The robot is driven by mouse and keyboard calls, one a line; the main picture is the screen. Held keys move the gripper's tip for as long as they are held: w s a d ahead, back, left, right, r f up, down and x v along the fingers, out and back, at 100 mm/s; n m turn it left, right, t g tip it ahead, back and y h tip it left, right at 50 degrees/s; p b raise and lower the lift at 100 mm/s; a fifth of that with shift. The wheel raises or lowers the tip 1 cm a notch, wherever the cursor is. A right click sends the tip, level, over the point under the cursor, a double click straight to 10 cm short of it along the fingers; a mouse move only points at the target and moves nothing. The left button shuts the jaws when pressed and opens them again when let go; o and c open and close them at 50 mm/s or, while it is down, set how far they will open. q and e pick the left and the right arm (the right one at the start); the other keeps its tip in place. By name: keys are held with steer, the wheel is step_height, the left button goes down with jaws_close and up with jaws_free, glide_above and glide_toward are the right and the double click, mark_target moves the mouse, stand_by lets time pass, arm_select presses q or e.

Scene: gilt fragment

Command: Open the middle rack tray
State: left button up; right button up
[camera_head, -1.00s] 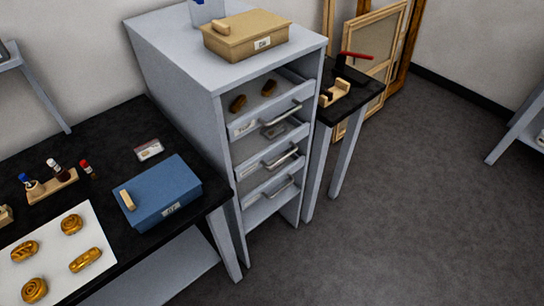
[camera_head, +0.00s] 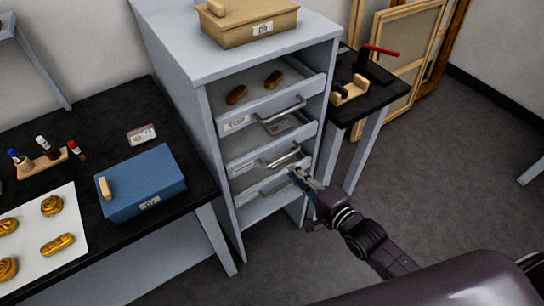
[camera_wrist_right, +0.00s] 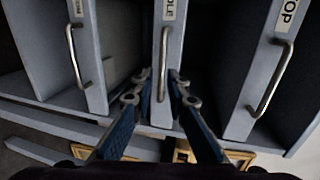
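The grey rack (camera_head: 222,150) holds three trays with metal bar handles. The middle rack tray (camera_head: 250,160) sits between the top tray (camera_head: 245,118) and the bottom tray (camera_head: 262,190). In the right wrist view the middle tray's front (camera_wrist_right: 172,40) is at centre, its label partly cut off, with its upright-looking handle (camera_wrist_right: 163,75) below. My right gripper (camera_head: 294,171) is at the rack front by this handle. In the wrist view its fingers (camera_wrist_right: 159,85) are apart, one on each side of the handle, with no clear grip on it. My left gripper is not in view.
A tan box (camera_head: 240,30) stands on the rack. A black table with a blue box (camera_head: 140,183) is at left. A small black table (camera_head: 375,100) stands close on the right. Open floor lies in front.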

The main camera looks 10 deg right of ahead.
mark_target(280, 159)
steer(key=x, duration=0.7)
steer(key=shift+w+a+r, duration=0.15)
steer(key=shift+w+a, duration=0.1)
steer(key=shift+w, duration=0.1)
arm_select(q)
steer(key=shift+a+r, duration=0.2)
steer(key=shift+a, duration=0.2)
arm_select(e)
jaws_close()
